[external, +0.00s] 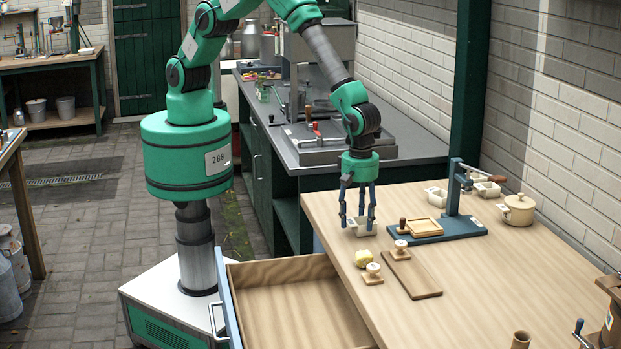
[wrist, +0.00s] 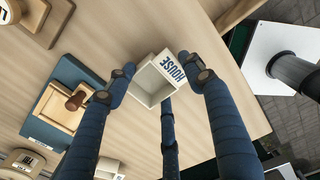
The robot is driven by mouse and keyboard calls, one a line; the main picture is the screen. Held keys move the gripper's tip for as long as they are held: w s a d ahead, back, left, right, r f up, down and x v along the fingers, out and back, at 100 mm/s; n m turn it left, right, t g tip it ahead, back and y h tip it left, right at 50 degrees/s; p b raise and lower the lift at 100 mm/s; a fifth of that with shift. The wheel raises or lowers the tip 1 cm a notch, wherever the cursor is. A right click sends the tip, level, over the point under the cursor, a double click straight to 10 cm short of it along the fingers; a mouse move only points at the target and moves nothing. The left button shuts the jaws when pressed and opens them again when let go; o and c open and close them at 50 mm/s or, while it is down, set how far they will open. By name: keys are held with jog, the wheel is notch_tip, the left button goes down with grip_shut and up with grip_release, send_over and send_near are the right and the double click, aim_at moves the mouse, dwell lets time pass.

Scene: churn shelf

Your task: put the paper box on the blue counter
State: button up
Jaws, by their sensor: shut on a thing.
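A small open-topped cream paper box (wrist: 145,83) with a "HOUSE" label is between the fingers of my gripper (wrist: 158,77) in the wrist view. The other counter (external: 410,140), behind, has a grey top.
A blue-based press (external: 460,230) stands right of my gripper, with similar small boxes (external: 437,197) behind it. A yellow lump (external: 363,259), wooden stamps (external: 373,273) and a brown board (external: 412,275) lie in front. The open drawer (external: 290,300) is empty. The counter's front middle is clear.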

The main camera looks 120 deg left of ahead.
jog(key=o, duration=0.8)
jog(key=shift+o, duration=0.2)
jog(key=shift+f, duration=0.1)
notch_tip(320, 180, up, 12)
jog(key=shift+r+p, duration=0.2)
jog(key=shift+p, duration=0.2)
